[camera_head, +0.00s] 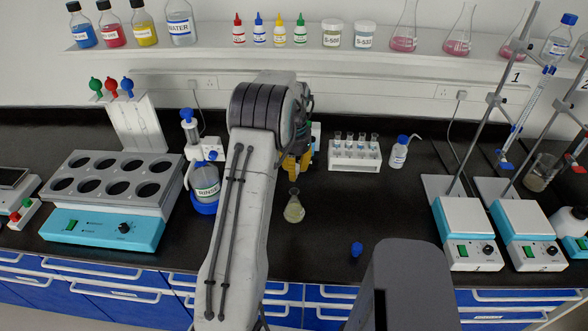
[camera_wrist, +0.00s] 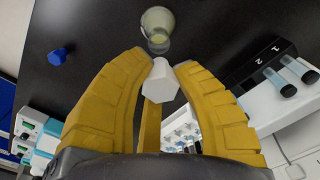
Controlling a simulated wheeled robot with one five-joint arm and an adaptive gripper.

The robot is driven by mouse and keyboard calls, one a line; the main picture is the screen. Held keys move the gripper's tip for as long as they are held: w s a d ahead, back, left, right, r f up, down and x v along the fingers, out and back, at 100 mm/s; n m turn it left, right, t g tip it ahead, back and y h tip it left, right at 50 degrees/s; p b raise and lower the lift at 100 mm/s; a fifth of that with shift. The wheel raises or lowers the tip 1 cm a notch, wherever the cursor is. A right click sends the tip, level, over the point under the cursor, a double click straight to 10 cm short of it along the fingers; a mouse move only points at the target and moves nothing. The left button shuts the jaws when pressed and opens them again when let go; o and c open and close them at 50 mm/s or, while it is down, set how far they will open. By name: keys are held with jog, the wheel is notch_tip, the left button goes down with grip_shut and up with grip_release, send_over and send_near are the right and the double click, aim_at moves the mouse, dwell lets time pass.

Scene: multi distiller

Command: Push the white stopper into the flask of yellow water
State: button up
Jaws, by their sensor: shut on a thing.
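The white stopper (camera_wrist: 161,82) is held between the yellow fingertips of my gripper (camera_wrist: 160,68). My gripper also shows in the head view (camera_head: 291,172), where the stopper is not clear to see. The flask of yellow water (camera_head: 294,207) stands upright on the black bench, in front of and a little below my gripper. In the wrist view the flask (camera_wrist: 157,25) lies just beyond the stopper, with its mouth toward it. The stopper and the flask's mouth appear close; whether they touch I cannot tell.
A blue stopper (camera_head: 356,249) lies on the bench to the right. A white rack of vials (camera_head: 355,158) stands behind right, with a small wash bottle (camera_head: 399,152) beside it. The bench right of the flask is mostly clear.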

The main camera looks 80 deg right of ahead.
aim_at(294, 189)
jog(key=shift+f, duration=2.6)
jog(key=shift+f, duration=0.1)
jog(key=shift+f+b, duration=1.4)
jog(key=shift+b, duration=0.05)
dwell(1.2)
jog(key=o, duration=0.8)
jog(key=r, duration=1.2)
jog(key=shift+a, duration=0.2)
dwell(0.4)
